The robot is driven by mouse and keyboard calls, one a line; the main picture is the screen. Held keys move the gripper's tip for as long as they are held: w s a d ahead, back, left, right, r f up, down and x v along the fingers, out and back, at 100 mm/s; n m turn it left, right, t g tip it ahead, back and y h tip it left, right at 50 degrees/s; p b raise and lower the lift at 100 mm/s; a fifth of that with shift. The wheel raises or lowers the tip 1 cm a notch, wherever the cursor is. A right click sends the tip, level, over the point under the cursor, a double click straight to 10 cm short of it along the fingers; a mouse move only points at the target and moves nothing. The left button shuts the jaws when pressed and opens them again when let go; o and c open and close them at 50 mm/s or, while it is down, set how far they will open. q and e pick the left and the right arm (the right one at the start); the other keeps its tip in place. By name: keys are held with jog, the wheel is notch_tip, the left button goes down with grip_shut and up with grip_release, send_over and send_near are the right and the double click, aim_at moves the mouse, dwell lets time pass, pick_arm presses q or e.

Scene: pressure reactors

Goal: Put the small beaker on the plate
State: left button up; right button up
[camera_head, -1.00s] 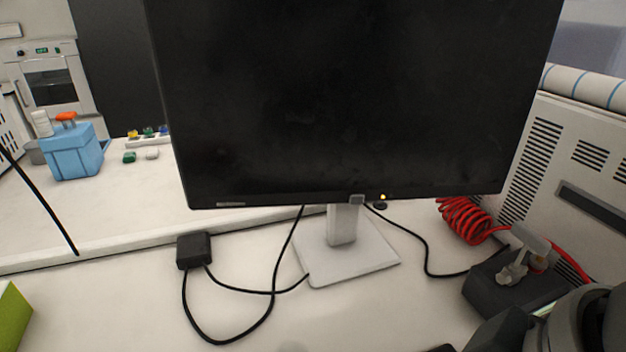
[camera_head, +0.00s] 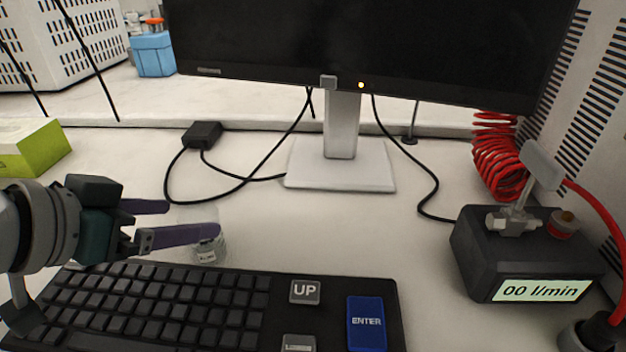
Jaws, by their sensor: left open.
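A small clear glass beaker (camera_head: 207,254) with a pale label stands on the white bench, just behind the keyboard. It is see-through and its outline is faint. My left gripper (camera_head: 194,218) comes in from the left, with its two purple-grey fingers apart. The nearer finger reaches across the beaker in the picture and hides part of it; I cannot tell whether they touch. The farther finger ends left of the beaker. I cannot make out a plate for the beaker. My right gripper is out of view.
A black keyboard (camera_head: 190,305) lies in front. A monitor (camera_head: 360,45) stands behind on its white foot (camera_head: 340,175), with black cables trailing left and right. A black flow meter (camera_head: 525,260) reading "00 l/min" is at right. A green box (camera_head: 35,150) is at left. Bench right of the beaker is clear.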

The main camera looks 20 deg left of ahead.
aim_at(212, 216)
pick_arm(q)
jog(key=shift+x, duration=1)
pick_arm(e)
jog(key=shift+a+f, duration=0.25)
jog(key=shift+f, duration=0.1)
pick_arm(q)
jog(key=b+x, duration=0.2)
jog(key=x, duration=0.3)
jog(key=shift+w+d+f, duration=0.1)
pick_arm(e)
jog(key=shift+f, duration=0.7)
pick_arm(q)
jog(key=c, duration=1.4)
jog(key=shift+c, duration=0.2)
